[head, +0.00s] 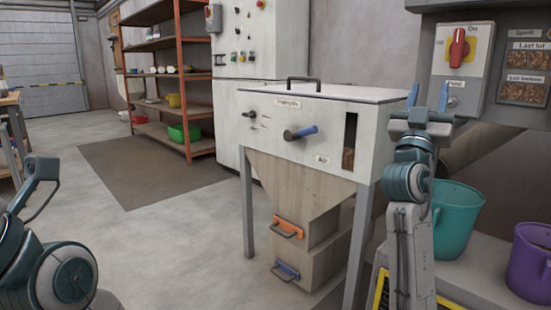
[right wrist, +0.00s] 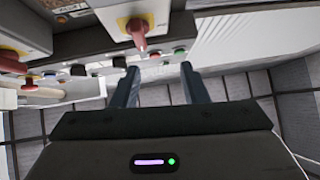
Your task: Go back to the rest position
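My left arm is at the lower left of the head view, bent. The left gripper's fingertips cannot be made out there.
A teal bucket (head: 455,215) and a purple bucket (head: 530,262) stand at the right, near my right arm. An orange shelf rack (head: 183,75) is at the back left. Floor (head: 150,240) at left is clear.

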